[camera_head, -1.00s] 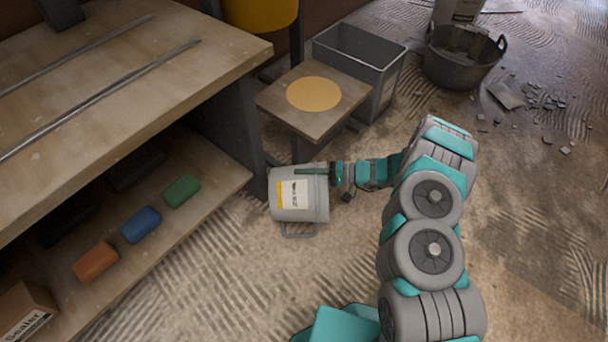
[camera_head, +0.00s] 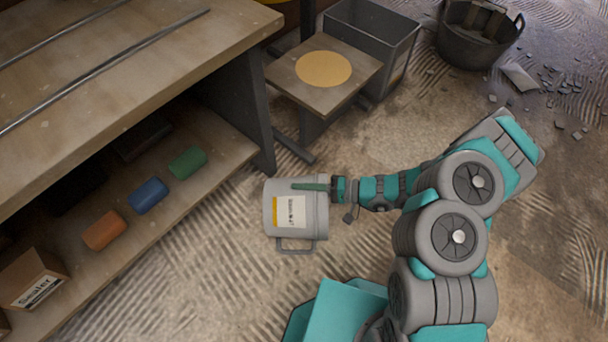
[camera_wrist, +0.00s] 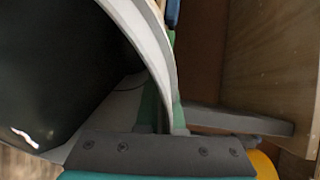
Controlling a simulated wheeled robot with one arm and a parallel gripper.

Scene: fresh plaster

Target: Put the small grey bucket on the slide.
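The small grey bucket (camera_head: 268,205), with a white and yellow label and a grey handle loop (camera_head: 296,248), is at the centre of the head view. My gripper (camera_head: 312,187) reaches it from the right, a green finger lying along its side. In the wrist view the bucket's pale wall (camera_wrist: 135,25) runs between the green fingers (camera_wrist: 163,105); the gripper is shut on it. The bucket's dark inside fills the left. The likely slide is a small wooden platform (camera_head: 292,72) with a yellow disc (camera_head: 323,69), beyond the bucket. I cannot tell the bucket's height above the floor.
A wooden bench (camera_head: 120,60) with metal rods stands at left. Its lower shelf (camera_head: 225,140) holds orange, blue and green blocks and a cardboard box (camera_head: 32,277). A grey bin (camera_head: 372,40) stands behind the platform. A dark tub (camera_head: 478,40) and rubble lie far right.

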